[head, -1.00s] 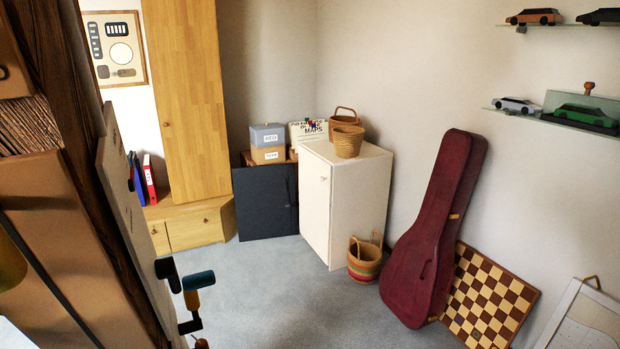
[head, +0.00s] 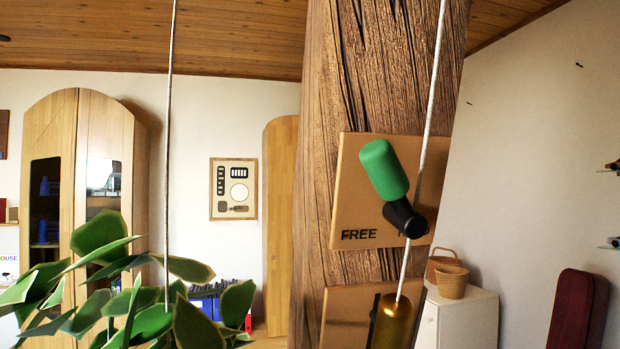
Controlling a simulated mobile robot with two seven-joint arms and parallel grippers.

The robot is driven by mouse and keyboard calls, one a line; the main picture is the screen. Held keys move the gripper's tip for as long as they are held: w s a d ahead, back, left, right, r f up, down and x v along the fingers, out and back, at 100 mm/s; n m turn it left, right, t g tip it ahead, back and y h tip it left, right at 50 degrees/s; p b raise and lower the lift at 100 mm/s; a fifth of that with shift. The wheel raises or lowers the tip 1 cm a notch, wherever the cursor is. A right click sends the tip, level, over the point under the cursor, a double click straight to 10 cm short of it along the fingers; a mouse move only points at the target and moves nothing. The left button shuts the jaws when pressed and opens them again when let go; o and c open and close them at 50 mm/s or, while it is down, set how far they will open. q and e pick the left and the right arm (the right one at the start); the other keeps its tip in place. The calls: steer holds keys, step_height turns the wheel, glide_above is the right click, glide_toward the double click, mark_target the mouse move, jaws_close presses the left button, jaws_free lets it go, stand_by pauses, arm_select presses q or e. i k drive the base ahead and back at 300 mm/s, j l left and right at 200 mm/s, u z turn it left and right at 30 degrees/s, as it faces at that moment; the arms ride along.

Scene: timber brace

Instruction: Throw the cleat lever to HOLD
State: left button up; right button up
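The cleat lever has a green grip (head: 383,168) on a black pivot (head: 405,219). It is mounted on a tan plate (head: 350,200) on the timber post (head: 340,75). The grip tilts up and to the left from the pivot. A pale rope (head: 433,90) runs down close by the lever into a brass-coloured cylinder (head: 397,322) at a lower plate (head: 345,305). Neither of my grippers is in view.
A second rope (head: 171,100) hangs at left, down to a leafy plant (head: 130,300). A wooden cabinet (head: 90,180) stands behind it. A white cabinet (head: 465,318) with baskets (head: 452,281) and a dark red case (head: 578,310) are at right.

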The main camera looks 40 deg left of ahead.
mark_target(378, 160)
steer(key=k+j, duration=0.4)
steer(key=k, duration=0.15)
steer(key=k+j, duration=0.4)
steer(key=k, duration=0.15)
steer(key=i+l, duration=0.25)
